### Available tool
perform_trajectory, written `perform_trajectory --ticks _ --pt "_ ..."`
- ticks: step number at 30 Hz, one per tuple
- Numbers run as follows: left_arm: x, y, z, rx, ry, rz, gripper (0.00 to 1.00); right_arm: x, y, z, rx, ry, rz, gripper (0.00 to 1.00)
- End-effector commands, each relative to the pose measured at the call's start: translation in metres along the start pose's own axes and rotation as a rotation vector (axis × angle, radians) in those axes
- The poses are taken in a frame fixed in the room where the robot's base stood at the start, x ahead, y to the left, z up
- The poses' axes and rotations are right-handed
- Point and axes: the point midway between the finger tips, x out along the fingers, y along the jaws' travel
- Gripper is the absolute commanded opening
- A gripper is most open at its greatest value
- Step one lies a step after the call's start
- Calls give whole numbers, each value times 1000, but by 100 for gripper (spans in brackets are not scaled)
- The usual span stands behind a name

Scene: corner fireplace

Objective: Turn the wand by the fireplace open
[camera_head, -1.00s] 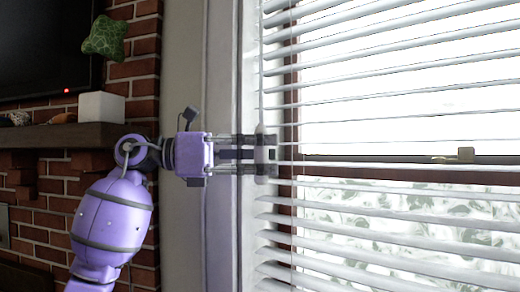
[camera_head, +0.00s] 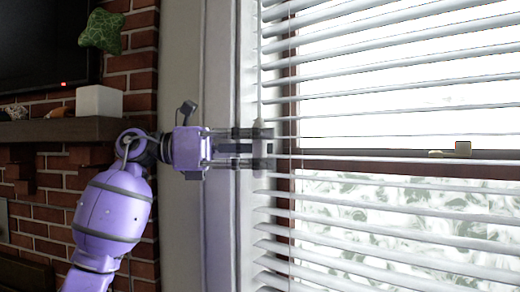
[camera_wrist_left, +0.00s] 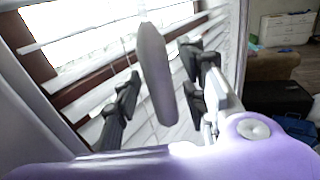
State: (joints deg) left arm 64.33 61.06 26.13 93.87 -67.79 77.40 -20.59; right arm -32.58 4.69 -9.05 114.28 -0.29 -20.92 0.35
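The blind's wand (camera_wrist_left: 154,75) shows in the left wrist view as a long pale grey rod, close to the camera. It lies between the two dark fingers of my left gripper (camera_wrist_left: 162,68), with visible gaps on both sides. In the head view my left gripper (camera_head: 264,148) reaches in from the left, its fingers spread one above the other at the blind's left edge. The fingers hide part of that edge there, and the wand is hard to make out. The white slatted blind (camera_head: 390,214) has its slats tilted, with gaps showing the window. My right gripper is not in view.
A brick fireplace wall (camera_head: 135,72) with a mantel (camera_head: 70,130) stands at the left, holding a white block (camera_head: 100,101) with a green star-shaped ornament (camera_head: 101,31) above it. A dark screen (camera_head: 40,45) hangs there. A pale window frame (camera_head: 219,70) stands beside the blind.

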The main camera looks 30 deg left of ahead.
Motion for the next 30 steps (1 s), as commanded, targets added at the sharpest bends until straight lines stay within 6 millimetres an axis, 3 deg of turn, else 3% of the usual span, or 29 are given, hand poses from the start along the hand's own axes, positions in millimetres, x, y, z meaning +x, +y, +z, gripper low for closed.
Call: perform_trajectory --ticks 5,12,18,30 --pt "-26 1 0 -1 1 4 39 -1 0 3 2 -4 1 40" --pt "-78 1 0 -2 1 4 39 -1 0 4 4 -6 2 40" --pt "-108 1 -1 -2 1 3 39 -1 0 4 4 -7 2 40" --pt "-117 0 0 0 0 0 39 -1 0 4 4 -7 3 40"
